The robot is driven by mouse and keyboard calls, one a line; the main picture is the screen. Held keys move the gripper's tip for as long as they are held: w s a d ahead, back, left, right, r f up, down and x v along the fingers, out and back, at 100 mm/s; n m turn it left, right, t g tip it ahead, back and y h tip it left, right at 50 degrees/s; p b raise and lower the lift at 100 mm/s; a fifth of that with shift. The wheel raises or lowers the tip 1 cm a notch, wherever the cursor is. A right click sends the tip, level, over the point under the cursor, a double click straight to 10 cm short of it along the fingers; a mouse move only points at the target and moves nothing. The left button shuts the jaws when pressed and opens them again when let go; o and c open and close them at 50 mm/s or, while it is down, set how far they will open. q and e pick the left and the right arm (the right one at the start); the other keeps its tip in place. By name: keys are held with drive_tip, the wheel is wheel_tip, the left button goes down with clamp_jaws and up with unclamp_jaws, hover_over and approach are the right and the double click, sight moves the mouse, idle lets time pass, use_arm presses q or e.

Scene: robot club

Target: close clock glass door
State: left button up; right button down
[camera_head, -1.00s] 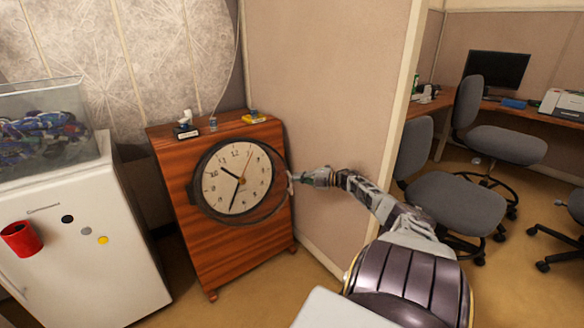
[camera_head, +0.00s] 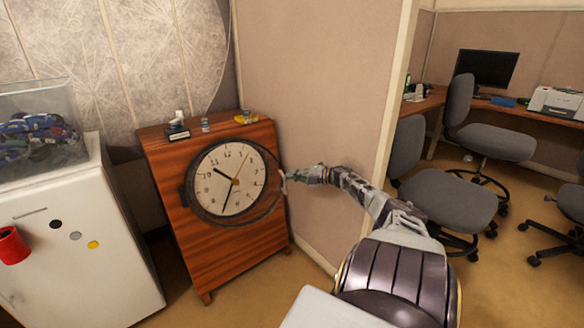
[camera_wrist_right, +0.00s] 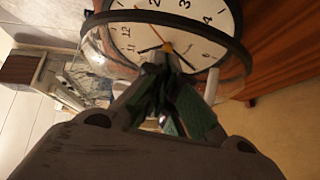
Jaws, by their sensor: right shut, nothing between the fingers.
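The clock (camera_head: 228,178) has a white face with black numerals and is set in the front of a wooden cabinet (camera_head: 208,245). Its round glass door (camera_head: 262,212) has a dark rim and stands slightly ajar, swung out toward the right side of the dial. In the right wrist view the door's rim (camera_wrist_right: 228,42) arcs in front of the clock face (camera_wrist_right: 180,15). My right gripper (camera_head: 286,178) is shut and empty at the door's right edge; whether it touches the rim I cannot tell. My left gripper is out of view.
A white fridge (camera_head: 75,240) with round magnets and a red cup (camera_head: 12,246) stands at left, a glass tank (camera_head: 38,130) on top. Small items, including a yellow one (camera_head: 246,117), sit on the cabinet. A partition (camera_head: 318,100) stands behind my right arm; office chairs (camera_head: 440,200) are at right.

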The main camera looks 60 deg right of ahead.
wheel_tip(320, 180, up, 9)
drive_tip(key=shift+r, duration=0.15)
idle(0.9)
idle(0.6)
